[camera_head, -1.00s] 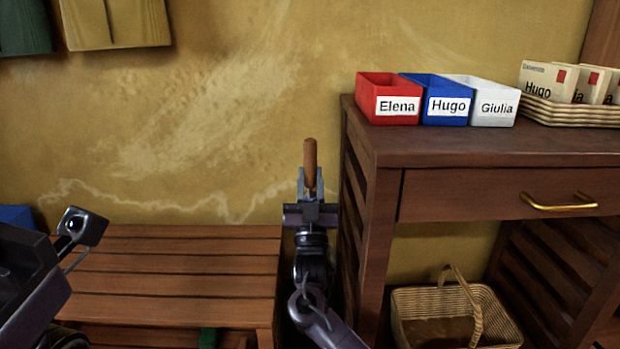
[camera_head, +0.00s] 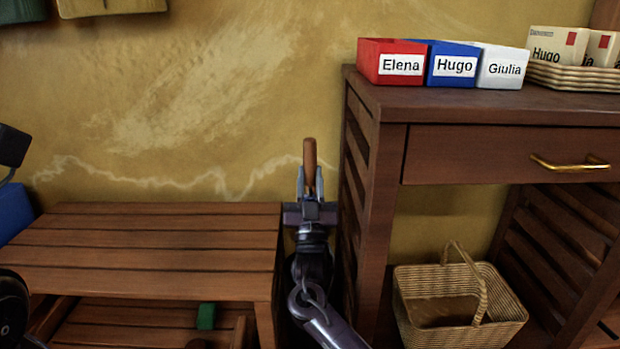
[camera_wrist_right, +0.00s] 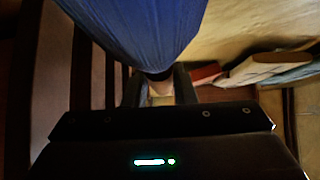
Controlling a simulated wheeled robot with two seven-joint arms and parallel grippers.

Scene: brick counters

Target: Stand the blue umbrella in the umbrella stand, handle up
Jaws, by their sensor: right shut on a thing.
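My right gripper (camera_head: 310,193) is shut on the blue umbrella, in the narrow gap between the slatted bench and the dark wooden counter. The umbrella's brown wooden handle (camera_head: 309,155) points up above the jaws in the head view. Its blue cloth (camera_wrist_right: 135,28) fills the top of the right wrist view, on the far side of the fingers. The arm hides the umbrella's lower part in the head view, so its tip cannot be seen. I cannot make out the umbrella stand. Only dark parts of my left arm show at the left edge; its fingers are out of view.
The bench (camera_head: 150,240) stands close on the left, the counter's slatted side (camera_head: 360,190) close on the right. Red (camera_head: 385,60), blue (camera_head: 440,80) and white (camera_head: 497,72) bins stand on the counter. A wicker basket (camera_head: 505,308) sits below. The wall is behind.

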